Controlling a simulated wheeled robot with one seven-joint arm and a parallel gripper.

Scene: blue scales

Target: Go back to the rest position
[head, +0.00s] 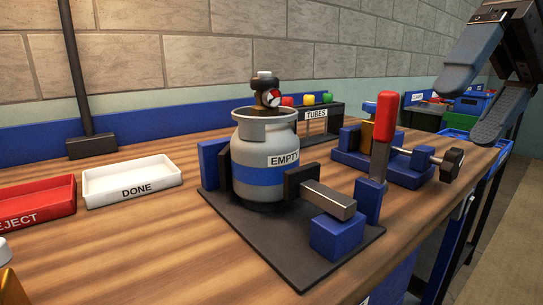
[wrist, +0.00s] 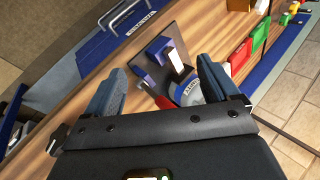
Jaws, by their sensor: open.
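My gripper (head: 468,108) is at the upper right of the head view, raised above the right end of the bench. Its two fingers are spread apart with nothing between them. In the wrist view its fingers (wrist: 160,75) are also apart, with the bench fixture beyond and below them. A grey gas cylinder (head: 263,155) with a blue band and an "EMPTY" label stands upright in a clamp on a dark base plate (head: 285,255). The clamp's red handle (head: 385,115) stands upright. My gripper is clear of the cylinder and handle.
A white "DONE" tray (head: 133,181) and a red "REJECT" tray (head: 35,203) lie at the left. A "TUBES" rack (head: 317,115), a blue vise-like fixture (head: 400,165) and bins (head: 470,105) stand behind and right. A dark post (head: 75,75) rises at the back left.

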